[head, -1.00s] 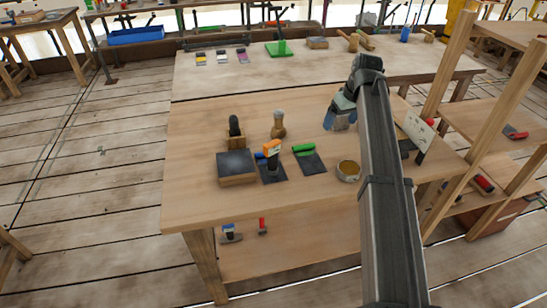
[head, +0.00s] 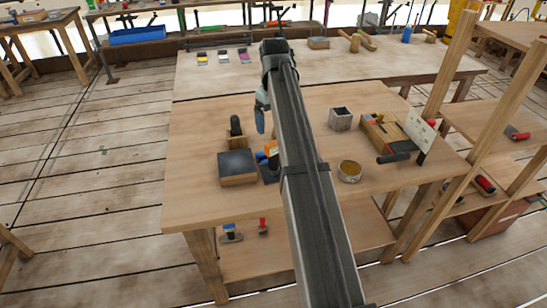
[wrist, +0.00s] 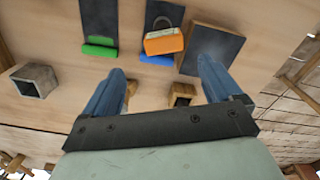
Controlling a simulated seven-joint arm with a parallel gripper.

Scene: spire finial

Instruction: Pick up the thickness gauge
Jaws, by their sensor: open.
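An orange piece with a dark loop, which looks like the thickness gauge (wrist: 164,42), sits by a dark panel with a blue edge (wrist: 156,60). In the head view the orange piece (head: 270,148) shows just left of my arm, which partly covers it. My gripper (wrist: 160,68) is open and empty. Its blue fingers are apart, and in the wrist view the orange piece appears beyond the gap between them. In the head view my gripper (head: 261,117) hangs above the bench, farther back than the orange piece.
A dark-topped block (head: 238,166) stands left of the orange piece; a wooden holder (head: 236,141) is behind it. A green-edged dark panel (wrist: 100,42) lies on the other side. A grey box (head: 341,118), a tin (head: 349,171) and a wooden tray (head: 384,132) stand on the bench's right.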

